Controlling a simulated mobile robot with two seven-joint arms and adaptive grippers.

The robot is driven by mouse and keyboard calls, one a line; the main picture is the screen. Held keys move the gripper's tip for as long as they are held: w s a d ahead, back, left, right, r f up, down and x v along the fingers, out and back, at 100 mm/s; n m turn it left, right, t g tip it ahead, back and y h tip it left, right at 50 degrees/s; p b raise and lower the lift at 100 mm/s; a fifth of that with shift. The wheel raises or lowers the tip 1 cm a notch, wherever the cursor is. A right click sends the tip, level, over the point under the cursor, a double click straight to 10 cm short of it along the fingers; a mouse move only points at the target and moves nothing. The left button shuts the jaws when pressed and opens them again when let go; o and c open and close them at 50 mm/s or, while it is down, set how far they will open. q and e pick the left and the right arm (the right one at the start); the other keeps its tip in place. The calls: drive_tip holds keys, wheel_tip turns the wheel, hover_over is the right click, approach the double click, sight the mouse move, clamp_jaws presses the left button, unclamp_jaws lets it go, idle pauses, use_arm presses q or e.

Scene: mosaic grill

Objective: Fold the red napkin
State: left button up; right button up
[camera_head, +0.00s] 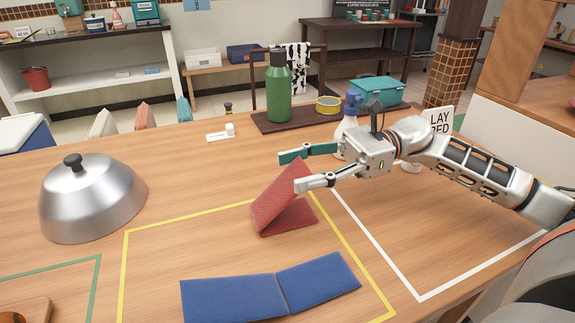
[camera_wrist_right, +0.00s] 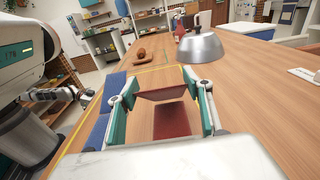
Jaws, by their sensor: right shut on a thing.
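The red napkin (camera_head: 283,213) is bent along a crease, one part flat on the table and the other raised in a slanting flap. It lies at the far right corner of the yellow outline. My right gripper (camera_head: 302,168) is shut on the upper edge of the raised flap.
A two-panel blue napkin (camera_head: 232,298) lies in front, inside the yellow outline (camera_head: 122,270). A metal dome (camera_head: 92,200) stands left. A green bottle (camera_head: 277,88) stands on a dark tray (camera_head: 262,124) behind. The white-outlined area at right is largely clear.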

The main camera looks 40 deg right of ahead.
drive_tip(key=shift+d+f, duration=0.3)
drive_tip(key=shift+f, duration=0.55)
drive_tip(key=o, duration=1.6)
drive_tip(key=shift+r, duration=0.1)
drive_tip(key=shift+o, duration=0.2)
drive_tip(key=shift+r, duration=0.25)
wheel_tip(320, 180, up, 10)
drive_tip(key=shift+f, duration=0.1)
